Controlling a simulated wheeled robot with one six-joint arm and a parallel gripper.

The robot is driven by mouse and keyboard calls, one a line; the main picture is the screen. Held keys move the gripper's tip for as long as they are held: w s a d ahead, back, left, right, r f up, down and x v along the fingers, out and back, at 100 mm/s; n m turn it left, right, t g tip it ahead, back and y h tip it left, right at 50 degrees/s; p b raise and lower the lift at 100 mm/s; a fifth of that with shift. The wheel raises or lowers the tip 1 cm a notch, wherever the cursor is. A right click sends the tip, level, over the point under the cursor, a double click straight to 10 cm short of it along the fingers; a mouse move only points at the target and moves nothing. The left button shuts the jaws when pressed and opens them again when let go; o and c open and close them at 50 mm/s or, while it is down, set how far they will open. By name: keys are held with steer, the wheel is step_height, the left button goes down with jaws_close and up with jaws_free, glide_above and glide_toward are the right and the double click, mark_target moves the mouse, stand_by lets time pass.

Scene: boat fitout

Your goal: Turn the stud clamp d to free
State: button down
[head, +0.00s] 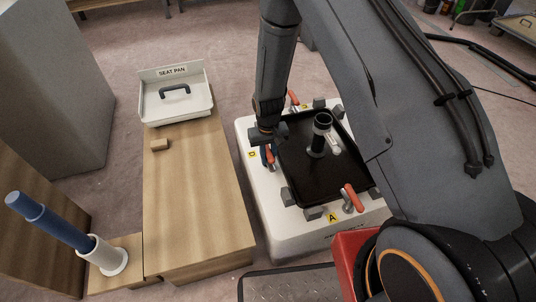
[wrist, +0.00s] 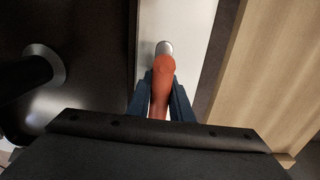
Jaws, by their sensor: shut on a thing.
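Stud clamp d has a red-orange handle (head: 269,155) beside the yellow D label (head: 252,154), on the left side of the white box (head: 256,207). In the wrist view its handle (wrist: 162,88) lies between my gripper's (wrist: 163,90) two dark blue fingers, with a silver end showing beyond the fingertips. My gripper is shut on this handle; in the head view my gripper (head: 268,152) reaches down to it from above. My gripper hides part of the clamp.
A black tray (head: 296,178) with an upright black post (head: 319,135) sits on the box. Other red-handled clamps stand at the front (head: 352,197) and back (head: 293,98). A wooden bench (head: 190,200) with a white seat pan (head: 160,108) stands left, across a narrow floor gap.

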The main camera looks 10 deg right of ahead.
mark_target(268, 149)
steer(key=c, duration=2.4)
jaws_free()
steer(key=shift+w+m+p, duration=0.1)
steer(key=shift+m+p, duration=0.75)
steer(key=shift+m, duration=1.05)
steer(key=shift+c, duration=0.2)
steer(key=shift+o, duration=0.2)
steer(key=o, duration=0.9)
steer(key=shift+c, duration=0.2)
steer(key=shift+r+p, duration=0.7)
steer(key=shift+r, duration=3.25)
